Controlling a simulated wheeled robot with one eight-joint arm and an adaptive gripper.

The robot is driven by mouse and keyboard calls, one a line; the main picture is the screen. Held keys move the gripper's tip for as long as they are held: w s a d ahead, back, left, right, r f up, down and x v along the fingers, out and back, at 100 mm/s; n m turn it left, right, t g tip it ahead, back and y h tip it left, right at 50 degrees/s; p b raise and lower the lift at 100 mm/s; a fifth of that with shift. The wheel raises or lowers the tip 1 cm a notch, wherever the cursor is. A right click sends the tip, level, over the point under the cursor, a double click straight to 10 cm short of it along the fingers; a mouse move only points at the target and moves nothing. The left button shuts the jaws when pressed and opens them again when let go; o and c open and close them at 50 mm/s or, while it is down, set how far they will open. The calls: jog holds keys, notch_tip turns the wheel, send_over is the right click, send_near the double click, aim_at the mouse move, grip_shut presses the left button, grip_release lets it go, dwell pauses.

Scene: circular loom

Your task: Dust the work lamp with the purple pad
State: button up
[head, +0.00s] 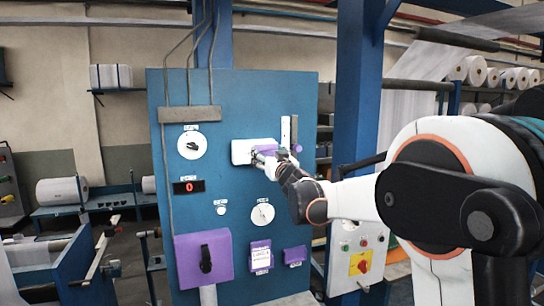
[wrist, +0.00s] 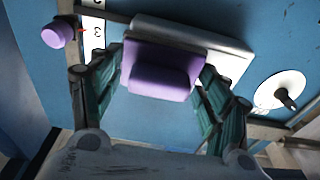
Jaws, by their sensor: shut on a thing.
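The work lamp, a white rounded box (head: 240,151), is on the upper part of the blue panel. It also shows in the wrist view as a pale bar (wrist: 225,62) behind the pad. My gripper (head: 264,156) is in front of the lamp's right part. It is shut on the purple pad (head: 266,150), whose block-shaped grip (wrist: 160,79) is between the two green-lined fingers in the wrist view (wrist: 163,84). The pad's flat face is turned to the lamp and overlaps it. I cannot tell whether they touch. The pad hides part of the lamp's front.
A slider with a purple knob (wrist: 60,33) is beside the lamp. A white dial (wrist: 280,92) is on its other side in the wrist view. Lower on the panel are a gauge (head: 262,214), a purple switch box (head: 190,262) and a purple-framed label (head: 260,256). A blue post (head: 354,100) stands right.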

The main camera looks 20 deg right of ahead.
jog(key=shift+a+b, duration=0.55)
jog(key=shift+a, duration=4.45)
jog(key=s, duration=0.6)
jog(key=shift+s, duration=0.1)
jog(key=shift+s, duration=1.45)
jog(key=shift+s, duration=0.1)
jog(key=shift+w+r, duration=0.2)
jog(key=shift+w, duration=1)
jog(key=shift+w+r, duration=0.25)
jog(key=shift+w, duration=1)
jog(key=shift+w+r, duration=0.2)
jog(key=shift+w, duration=1)
